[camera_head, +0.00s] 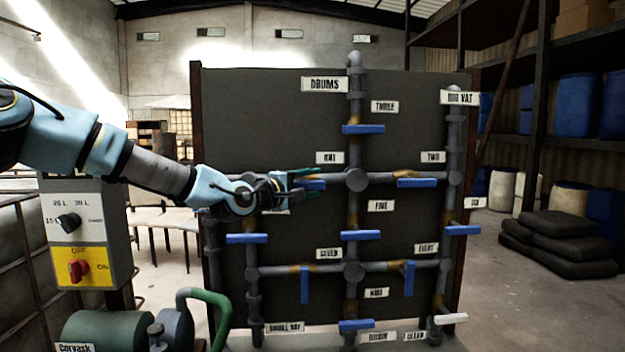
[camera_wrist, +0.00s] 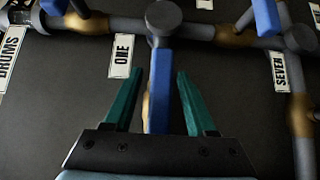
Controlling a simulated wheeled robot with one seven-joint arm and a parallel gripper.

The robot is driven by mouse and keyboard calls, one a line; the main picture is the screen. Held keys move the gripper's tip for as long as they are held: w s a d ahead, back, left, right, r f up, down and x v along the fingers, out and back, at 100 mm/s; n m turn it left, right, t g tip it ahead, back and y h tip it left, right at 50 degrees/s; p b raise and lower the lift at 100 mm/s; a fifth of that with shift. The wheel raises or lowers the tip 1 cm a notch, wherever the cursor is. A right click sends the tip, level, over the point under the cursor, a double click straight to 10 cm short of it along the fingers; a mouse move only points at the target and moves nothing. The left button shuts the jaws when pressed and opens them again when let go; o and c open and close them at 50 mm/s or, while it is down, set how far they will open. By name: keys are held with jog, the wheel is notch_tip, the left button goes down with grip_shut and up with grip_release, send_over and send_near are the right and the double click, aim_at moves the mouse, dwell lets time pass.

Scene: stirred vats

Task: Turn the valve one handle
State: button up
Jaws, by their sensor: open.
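The valve one handle is a blue bar (camera_head: 314,185) lying level along its pipe, below the ONE label (camera_head: 329,157). In the wrist view the blue handle (camera_wrist: 159,92) points along the pipe, with the ONE label (camera_wrist: 122,56) to its left. My gripper (camera_head: 307,179) is at this handle, reaching in from the left. In the wrist view its two teal fingers (camera_wrist: 160,74) stand apart on either side of the handle, with a visible gap on each side. The gripper hides part of the valve body in the head view.
A dark panel (camera_head: 278,110) carries grey pipes and several other blue handles. Handle two (camera_head: 417,183) is to the right, handle five (camera_head: 361,235) lower right, and handle three (camera_head: 363,129) above. A switch box (camera_head: 85,228) and a green pump (camera_head: 105,332) stand at the left.

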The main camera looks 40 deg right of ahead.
jog(key=shift+d, duration=0.2)
grip_shut()
dwell(0.4)
